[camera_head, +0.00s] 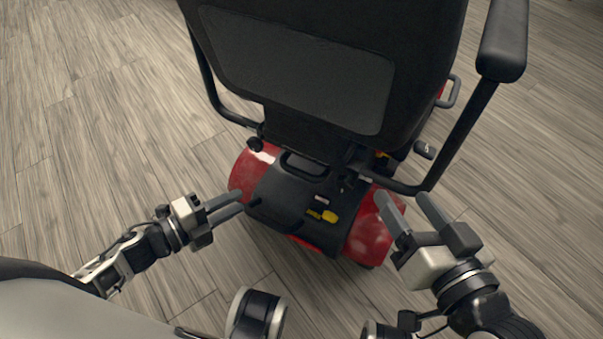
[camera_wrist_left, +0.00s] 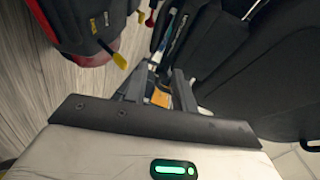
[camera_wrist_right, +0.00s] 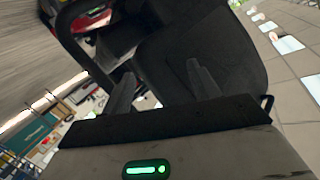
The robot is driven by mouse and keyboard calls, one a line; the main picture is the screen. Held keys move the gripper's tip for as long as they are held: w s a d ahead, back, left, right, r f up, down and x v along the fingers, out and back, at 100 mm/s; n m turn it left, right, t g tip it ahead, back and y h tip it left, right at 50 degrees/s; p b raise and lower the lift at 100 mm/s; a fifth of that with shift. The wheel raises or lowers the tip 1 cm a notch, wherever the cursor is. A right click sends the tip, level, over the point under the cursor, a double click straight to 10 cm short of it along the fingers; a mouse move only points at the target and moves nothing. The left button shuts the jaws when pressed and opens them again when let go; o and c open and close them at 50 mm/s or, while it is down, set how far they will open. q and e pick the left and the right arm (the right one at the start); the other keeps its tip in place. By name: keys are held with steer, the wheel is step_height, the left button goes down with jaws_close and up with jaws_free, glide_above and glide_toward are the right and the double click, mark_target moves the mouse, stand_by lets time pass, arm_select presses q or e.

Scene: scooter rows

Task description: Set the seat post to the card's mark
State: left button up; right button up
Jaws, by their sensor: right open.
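The scooter's black seat (camera_head: 295,75) fills the top middle of the head view and hides most of what lies under it. I cannot clearly make out the seat post or the card's mark. A yellow lever or tag (camera_head: 329,216) lies on the black rear cover (camera_head: 278,198), between red body sides. My left gripper (camera_head: 241,201) is open and empty, its tips by the cover's left side. In the left wrist view, an orange patch (camera_wrist_left: 160,97) shows between its fingers. My right gripper (camera_head: 403,197) is open and empty, right of the red body.
An armrest (camera_head: 503,40) and its bent tube (camera_head: 460,135) stand above and beyond my right gripper. Another tube (camera_head: 207,85) runs down the seat's left side. The wooden floor (camera_head: 90,120) is clear at the left. Shelves with a green panel (camera_wrist_right: 32,133) show in the right wrist view.

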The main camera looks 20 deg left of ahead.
mark_target(296, 175)
arm_select(q)
steer(key=shift+m, duration=0.4)
steer(key=b+x, duration=0.1)
steer(key=x, duration=0.4)
steer(key=b+x, duration=0.1)
steer(key=x, duration=0.5)
steer(key=f+b+x, duration=0.1)
steer(key=b+x, duration=0.1)
steer(key=x, duration=0.3)
steer(key=shift+w+d, duration=0.15)
arm_select(e)
steer(key=shift+w+a+r+t+y, duration=0.15)
steer(key=shift+w+r+t+y, duration=0.25)
steer(key=shift+w+r+t, duration=0.15)
steer(key=shift+w+a+r+t+y, duration=0.1)
steer(key=shift+w+r+t+y, duration=0.2)
steer(key=shift+r+t+y, duration=0.25)
steer(key=shift+r, duration=0.1)
arm_select(q)
jaws_close()
